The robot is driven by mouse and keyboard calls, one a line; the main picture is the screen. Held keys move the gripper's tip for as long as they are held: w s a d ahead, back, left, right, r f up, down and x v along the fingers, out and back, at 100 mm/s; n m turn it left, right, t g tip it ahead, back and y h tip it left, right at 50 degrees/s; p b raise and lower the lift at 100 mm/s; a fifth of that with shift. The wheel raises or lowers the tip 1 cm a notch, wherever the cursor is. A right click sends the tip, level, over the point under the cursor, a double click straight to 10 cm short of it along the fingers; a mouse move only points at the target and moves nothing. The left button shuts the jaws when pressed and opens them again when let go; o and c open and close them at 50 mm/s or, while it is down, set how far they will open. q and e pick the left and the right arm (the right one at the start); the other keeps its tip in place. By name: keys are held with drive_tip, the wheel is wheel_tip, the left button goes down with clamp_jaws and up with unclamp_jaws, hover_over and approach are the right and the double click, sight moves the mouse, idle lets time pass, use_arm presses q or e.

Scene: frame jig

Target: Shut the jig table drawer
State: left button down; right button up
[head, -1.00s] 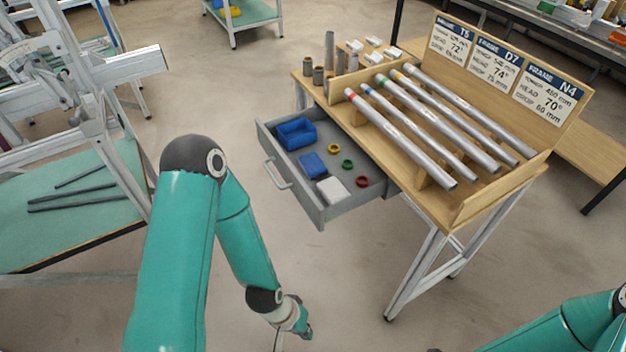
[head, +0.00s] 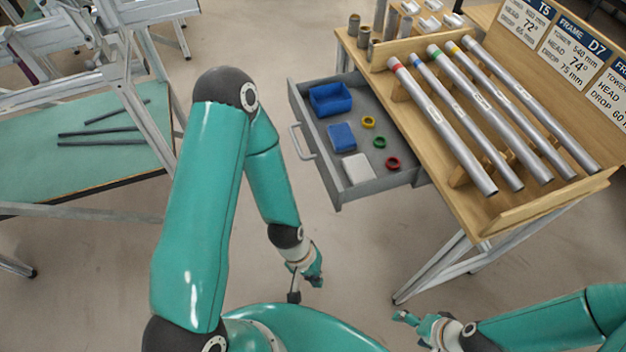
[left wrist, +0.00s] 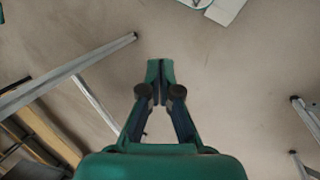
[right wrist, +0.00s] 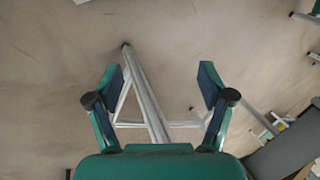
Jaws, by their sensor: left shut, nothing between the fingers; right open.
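The jig table (head: 451,186) stands at the right of the head view. Its grey drawer (head: 371,187) is pulled well out toward the left, with its handle (head: 301,142) on the front panel. My left gripper (head: 316,279) is below and in front of the drawer, apart from it. It is shut and empty, and its closed fingers show in the left wrist view (left wrist: 160,75).
The drawer holds a blue bin (head: 330,99), a blue block (head: 341,137), a white block (head: 358,169) and coloured rings. Several tubes lie on the table top. A green-topped stand (head: 80,160) is at the left. Bare floor lies between stand and drawer.

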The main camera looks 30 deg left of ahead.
use_arm(q)
drive_tip(key=s+a+f+n+g+h+b, duration=0.1)
drive_tip(key=s+a+f+n+g+b, duration=0.15)
drive_tip(key=f+n+b, duration=0.2)
use_arm(e)
drive_tip(key=shift+o, duration=0.7)
wheel_tip(320, 180, down, 5)
drive_tip(key=shift+f, duration=0.2)
use_arm(q)
drive_tip(key=n+t+h+b, duration=0.7)
drive_tip(key=n+t+b, duration=0.6)
drive_tip(key=n+t, duration=0.55)
approach(326, 178)
drive_tip(key=w+d, duration=0.1)
drive_tip(key=w, duration=0.1)
drive_tip(key=w+d+g, duration=0.1)
drive_tip(key=w, duration=0.1)
drive_tip(key=w+d+r+n+g+b, duration=0.1)
drive_tip(key=w+d, duration=0.1)
use_arm(e)
wheel_tip(326, 178, down, 14)
drive_tip(key=shift+f, duration=0.25)
